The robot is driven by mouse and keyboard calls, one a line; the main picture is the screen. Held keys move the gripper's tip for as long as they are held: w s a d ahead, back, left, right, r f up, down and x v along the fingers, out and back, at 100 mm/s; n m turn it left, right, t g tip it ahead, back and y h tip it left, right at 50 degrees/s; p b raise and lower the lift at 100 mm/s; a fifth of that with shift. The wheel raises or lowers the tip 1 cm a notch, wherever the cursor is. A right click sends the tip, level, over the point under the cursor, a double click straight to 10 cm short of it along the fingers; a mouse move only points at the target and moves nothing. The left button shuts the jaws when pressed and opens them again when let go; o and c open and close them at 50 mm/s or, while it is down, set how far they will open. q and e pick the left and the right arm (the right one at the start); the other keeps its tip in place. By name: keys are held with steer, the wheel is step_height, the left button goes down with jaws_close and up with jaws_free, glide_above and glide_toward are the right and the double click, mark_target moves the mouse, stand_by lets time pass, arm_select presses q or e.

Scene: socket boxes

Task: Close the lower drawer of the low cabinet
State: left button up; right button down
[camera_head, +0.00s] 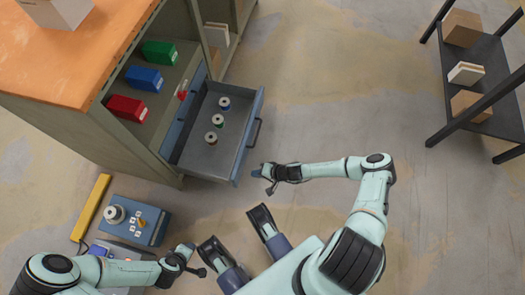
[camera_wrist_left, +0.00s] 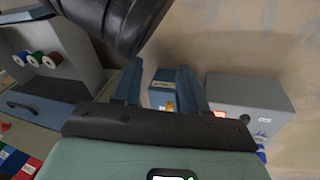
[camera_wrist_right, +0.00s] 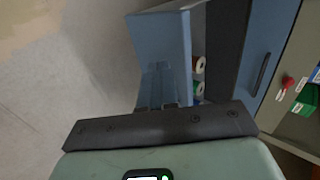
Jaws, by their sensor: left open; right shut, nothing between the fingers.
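The low cabinet (camera_head: 110,130) has an orange top. Its lower drawer (camera_head: 243,145) is pulled well out, with three spools inside and a dark handle on its blue front. A closed blue drawer front (camera_wrist_right: 258,55) lies above it in the right wrist view. My right gripper (camera_head: 257,173) is shut and empty, just outside the open drawer's front near its near corner. In the right wrist view its fingers (camera_wrist_right: 160,88) overlap the drawer front (camera_wrist_right: 160,35); I cannot tell if they touch. My left gripper (camera_head: 196,262) is open and empty, away from the drawer; its fingers (camera_wrist_left: 160,80) show apart.
A blue socket box (camera_head: 137,220) and a yellow bar (camera_head: 91,207) lie on the floor left of my left gripper. Red (camera_head: 127,108), blue (camera_head: 144,79) and green (camera_head: 159,53) boxes sit on the cabinet shelf. A black rack (camera_head: 480,85) stands far right. Floor between is clear.

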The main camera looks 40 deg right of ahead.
mark_target(237, 172)
arm_select(q)
steer(key=s+f+g+b, duration=0.2)
steer(key=s+f, duration=0.2)
steer(key=s, duration=0.1)
steer(key=shift+a, duration=0.35)
arm_select(e)
steer(key=shift+w+a+f, duration=0.35)
steer(key=shift+w+a, duration=0.35)
steer(key=shift+w, duration=0.1)
steer(key=shift+w+a+f, duration=0.3)
steer(key=shift+w+a, duration=0.35)
steer(key=shift+w, duration=0.1)
steer(key=shift+w+a+f, duration=0.35)
steer(key=shift+w+a, duration=0.35)
steer(key=shift+w, duration=0.1)
steer(key=shift+w+a, duration=0.1)
